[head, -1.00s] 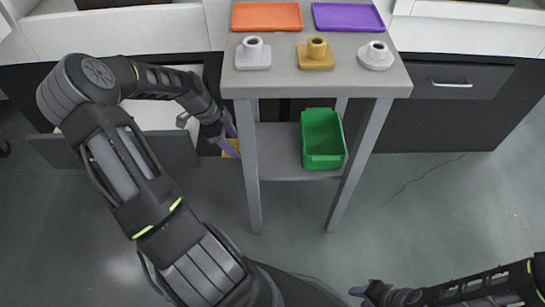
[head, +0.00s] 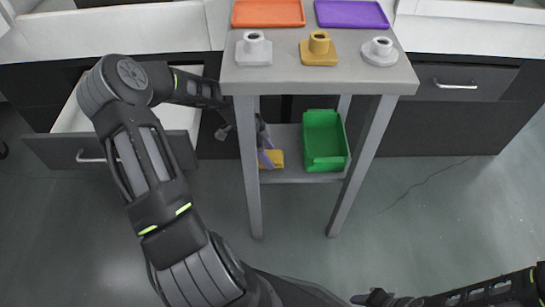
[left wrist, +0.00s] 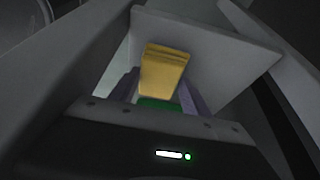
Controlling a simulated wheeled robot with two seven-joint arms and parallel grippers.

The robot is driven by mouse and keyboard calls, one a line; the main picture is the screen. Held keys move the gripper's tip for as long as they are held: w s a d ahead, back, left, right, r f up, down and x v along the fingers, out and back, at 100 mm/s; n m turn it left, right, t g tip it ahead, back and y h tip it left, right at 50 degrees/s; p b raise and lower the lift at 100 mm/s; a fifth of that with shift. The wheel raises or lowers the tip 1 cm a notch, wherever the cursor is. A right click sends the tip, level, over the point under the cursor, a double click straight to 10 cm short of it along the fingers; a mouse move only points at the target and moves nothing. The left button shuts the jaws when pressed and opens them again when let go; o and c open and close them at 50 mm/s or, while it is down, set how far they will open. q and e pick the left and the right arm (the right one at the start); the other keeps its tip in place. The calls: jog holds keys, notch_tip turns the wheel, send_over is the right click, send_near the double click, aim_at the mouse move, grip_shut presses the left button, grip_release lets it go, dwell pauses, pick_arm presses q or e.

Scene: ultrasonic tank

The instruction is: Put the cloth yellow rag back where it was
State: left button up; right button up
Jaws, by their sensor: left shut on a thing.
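The yellow rag (head: 272,160) is at the left part of the small table's lower shelf (head: 292,175), left of the green bin. It also shows in the left wrist view (left wrist: 164,70), held between the purple fingertips. My left gripper (head: 265,158) reaches in between the table legs and is shut on the rag. I cannot tell whether the rag touches the shelf. My right gripper (head: 362,298) is at the bottom edge of the head view, empty floor around it; its fingers are too small to read.
A green bin (head: 325,140) stands on the lower shelf. The table top (head: 285,75) holds grey, yellow and white fittings and two trays, orange (head: 268,13) and purple (head: 352,14). A drawer (head: 110,150) stands open at left. The table's front-left leg (head: 249,180) is close to my left gripper.

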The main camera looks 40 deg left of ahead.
pick_arm(q)
jog(key=shift+w+d+f, duration=0.4)
jog(key=shift+d+f, duration=0.15)
jog(key=shift+f, duration=0.25)
jog(key=shift+f+b, duration=0.1)
jog(key=shift+b, duration=0.2)
jog(key=o, duration=1.5)
jog(key=shift+c, duration=0.2)
jog(key=p+v, duration=0.4)
jog(key=v, duration=0.8)
jog(key=shift+w, duration=0.1)
